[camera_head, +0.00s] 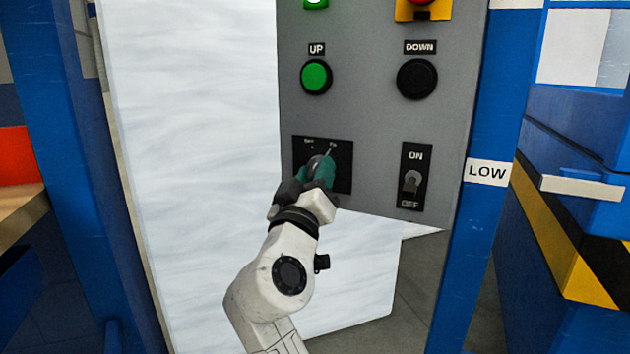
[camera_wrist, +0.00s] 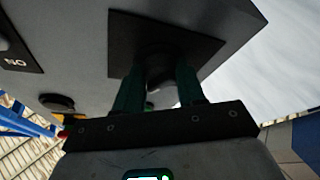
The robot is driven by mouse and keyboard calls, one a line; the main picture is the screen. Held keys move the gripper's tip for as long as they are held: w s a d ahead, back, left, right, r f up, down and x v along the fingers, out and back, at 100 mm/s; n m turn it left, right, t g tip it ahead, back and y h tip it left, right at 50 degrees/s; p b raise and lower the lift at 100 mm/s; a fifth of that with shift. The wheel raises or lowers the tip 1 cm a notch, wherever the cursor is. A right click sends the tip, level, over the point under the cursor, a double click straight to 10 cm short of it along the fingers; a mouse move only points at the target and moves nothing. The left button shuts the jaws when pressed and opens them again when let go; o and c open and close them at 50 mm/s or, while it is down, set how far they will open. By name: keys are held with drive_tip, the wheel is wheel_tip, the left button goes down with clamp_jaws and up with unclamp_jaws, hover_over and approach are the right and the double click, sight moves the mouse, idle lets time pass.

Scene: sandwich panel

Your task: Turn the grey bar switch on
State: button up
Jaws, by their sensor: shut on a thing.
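The grey bar switch (camera_head: 328,155) is on a black plate at the lower left of the grey panel in the head view. My gripper (camera_head: 319,171) covers most of it, and only a thin part shows past the fingers, leaning up to the right. The small marks above it on the plate are too small to read. In the wrist view, the switch's dark round base (camera_wrist: 160,66) shows between my two green fingers. My gripper (camera_wrist: 159,85) is shut on the switch, with one finger on each side. The bar's exact angle is hard to tell.
An ON/OFF toggle (camera_head: 412,181) is right of the switch. A green UP button (camera_head: 316,77) and a black DOWN button (camera_head: 417,79) are above. A blue post (camera_head: 478,220) with a LOW label stands right of the panel. A white sheet (camera_head: 200,150) lies behind.

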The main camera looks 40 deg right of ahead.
drive_tip(key=shift+f, duration=0.1)
drive_tip(key=o, duration=1)
drive_tip(key=shift+o, duration=0.2)
drive_tip(key=v, duration=1)
drive_tip(key=shift+a+f+p, duration=0.2)
drive_tip(key=shift+a+p, duration=0.15)
drive_tip(key=shift+p, duration=0.1)
drive_tip(key=shift+s, duration=0.15)
